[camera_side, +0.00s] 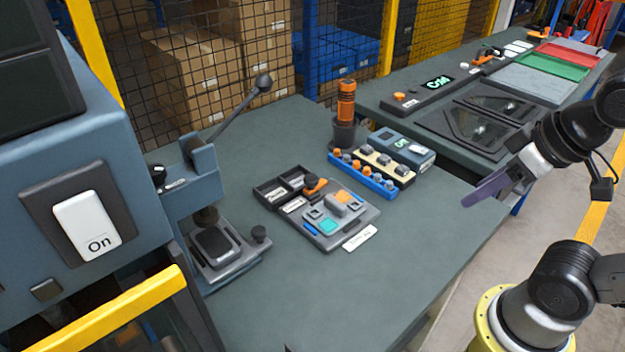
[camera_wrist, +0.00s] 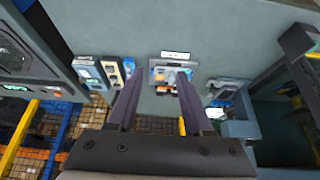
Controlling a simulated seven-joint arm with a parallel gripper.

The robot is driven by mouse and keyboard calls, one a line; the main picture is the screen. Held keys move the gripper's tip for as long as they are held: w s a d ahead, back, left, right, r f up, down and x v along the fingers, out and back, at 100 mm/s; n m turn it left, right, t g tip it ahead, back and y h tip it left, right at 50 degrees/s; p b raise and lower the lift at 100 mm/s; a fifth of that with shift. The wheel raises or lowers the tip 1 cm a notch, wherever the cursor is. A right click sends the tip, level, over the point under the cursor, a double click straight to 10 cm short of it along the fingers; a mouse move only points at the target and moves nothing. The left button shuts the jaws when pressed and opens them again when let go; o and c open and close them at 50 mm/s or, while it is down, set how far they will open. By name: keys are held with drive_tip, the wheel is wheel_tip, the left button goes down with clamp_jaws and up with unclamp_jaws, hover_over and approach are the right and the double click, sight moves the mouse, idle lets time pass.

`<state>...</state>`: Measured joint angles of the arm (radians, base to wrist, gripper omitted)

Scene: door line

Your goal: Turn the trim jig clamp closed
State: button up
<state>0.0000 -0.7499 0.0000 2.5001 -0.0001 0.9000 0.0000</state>
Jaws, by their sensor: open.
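The trim jig (camera_side: 340,226) is a grey plate with teal and orange pads, lying on the green-grey bench with a white label card (camera_side: 360,238) at its front edge. An orange-handled clamp (camera_side: 316,184) sits at its back left corner; whether it is fully open is too small to tell. My gripper (camera_side: 484,194) is at the right, above the bench's right edge and well apart from the jig. In the wrist view its two dark purple fingers (camera_wrist: 157,78) are spread and empty. The jig (camera_wrist: 171,72) shows between and beyond them, partly hidden by the fingers.
A lever press (camera_side: 215,245) stands left of the jig. A black parts tray (camera_side: 272,192), a blue rack of knobs (camera_side: 362,177), a blue-grey meter (camera_side: 402,148) and an orange-handled tool in a holder (camera_side: 346,100) stand behind it. The bench front (camera_side: 400,270) is clear.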

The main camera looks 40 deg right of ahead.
drive_tip(key=shift+o, duration=1.4)
drive_tip(key=shift+s+n, duration=0.1)
drive_tip(key=shift+n, duration=0.2)
drive_tip(key=w+a+r+n+g, duration=0.1)
drive_tip(key=w+r+n, duration=0.5)
drive_tip(key=w, duration=0.2)
drive_tip(key=w+r+n+g, duration=0.1)
drive_tip(key=w+r+n, duration=0.4)
drive_tip(key=w+r, duration=0.3)
drive_tip(key=n+g, duration=0.3)
drive_tip(key=g, duration=0.1)
hover_over(312, 177)
wheel_tip(312, 177, down, 14)
wheel_tip(312, 177, down, 14)
drive_tip(key=shift+f, duration=0.1)
